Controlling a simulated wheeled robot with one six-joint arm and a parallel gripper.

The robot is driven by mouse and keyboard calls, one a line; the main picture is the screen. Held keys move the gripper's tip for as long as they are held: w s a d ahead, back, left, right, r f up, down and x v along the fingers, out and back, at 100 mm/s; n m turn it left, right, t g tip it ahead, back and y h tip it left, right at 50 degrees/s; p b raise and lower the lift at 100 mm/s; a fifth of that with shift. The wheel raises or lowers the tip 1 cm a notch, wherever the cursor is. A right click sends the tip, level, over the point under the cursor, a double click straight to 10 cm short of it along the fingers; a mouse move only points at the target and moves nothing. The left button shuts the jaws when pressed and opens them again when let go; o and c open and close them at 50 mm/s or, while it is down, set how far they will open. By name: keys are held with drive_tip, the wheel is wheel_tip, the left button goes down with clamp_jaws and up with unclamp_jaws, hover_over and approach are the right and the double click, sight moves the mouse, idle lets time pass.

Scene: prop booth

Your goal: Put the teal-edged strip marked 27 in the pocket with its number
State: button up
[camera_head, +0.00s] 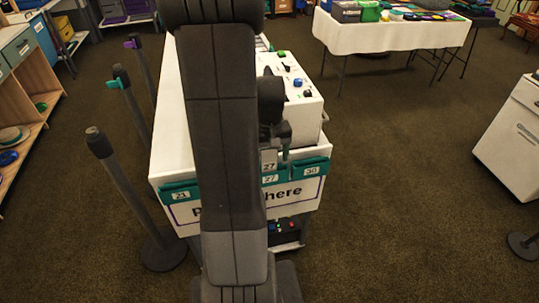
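A pale strip marked 27 (269,166) with a teal edge hangs upright below my gripper (283,136), at the front edge of the white counter. My gripper appears shut on the strip's upper part; the fingertips are dark and small here. Teal pockets run along the counter's front. The pocket labelled 27 (270,180) is directly below the strip in the picture. I cannot tell whether the strip's lower end is inside or in front of it. The pocket labelled 30 (311,171) is to the right. Another labelled pocket (180,195) is at the left. My arm hides the pockets between.
A white control box (300,97) with coloured knobs stands on the counter (175,135) behind my gripper. Posts (120,170) stand at the left near shelves. A cloth-covered table (390,36) is at the back, and a white cabinet (515,140) at the right. The carpet between is clear.

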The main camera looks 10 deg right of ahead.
wheel_tip(320, 180, up, 14)
idle(0.7)
drive_tip(key=shift+f, duration=0.1)
idle(0.5)
wheel_tip(320, 180, down, 14)
idle(0.6)
drive_tip(key=shift+r, duration=0.25)
